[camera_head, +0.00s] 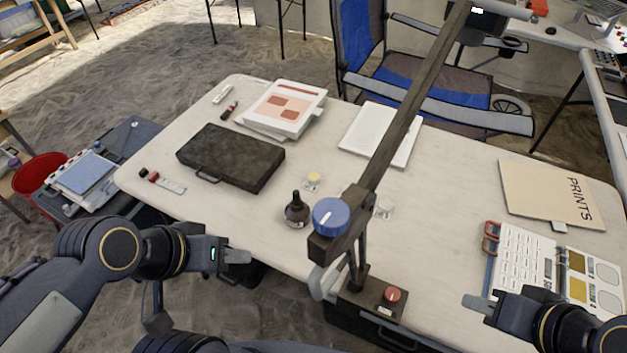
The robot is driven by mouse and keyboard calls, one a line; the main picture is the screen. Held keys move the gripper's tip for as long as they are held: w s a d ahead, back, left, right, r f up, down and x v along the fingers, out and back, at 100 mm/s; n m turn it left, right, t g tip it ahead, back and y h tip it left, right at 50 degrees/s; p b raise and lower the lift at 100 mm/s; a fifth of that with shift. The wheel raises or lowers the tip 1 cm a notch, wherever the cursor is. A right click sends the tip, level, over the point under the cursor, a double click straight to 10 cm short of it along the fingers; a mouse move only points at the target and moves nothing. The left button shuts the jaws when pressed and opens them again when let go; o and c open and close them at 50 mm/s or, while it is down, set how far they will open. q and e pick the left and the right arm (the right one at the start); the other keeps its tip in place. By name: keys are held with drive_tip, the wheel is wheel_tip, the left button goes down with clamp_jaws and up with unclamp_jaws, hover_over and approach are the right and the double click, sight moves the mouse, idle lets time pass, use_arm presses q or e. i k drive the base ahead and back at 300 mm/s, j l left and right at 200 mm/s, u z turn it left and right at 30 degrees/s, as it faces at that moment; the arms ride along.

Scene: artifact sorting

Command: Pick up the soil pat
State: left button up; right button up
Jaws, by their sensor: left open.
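I cannot tell for sure which thing is the soil pat. My left gripper (238,257) is open and empty off the table's front edge, apart from these things.
A lamp arm (405,110) with a blue knob (331,217) crosses the middle of the table (440,250).

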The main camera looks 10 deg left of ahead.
sight(312, 183)
drive_tip(key=k+l+z, duration=0.3)
drive_tip(key=l+z, duration=0.35)
drive_tip(key=l, duration=0.25)
drive_tip(key=i+l+z, duration=0.15)
drive_tip(key=l+z, duration=0.15)
drive_tip(key=l, duration=0.3)
drive_tip(key=u, duration=1.95)
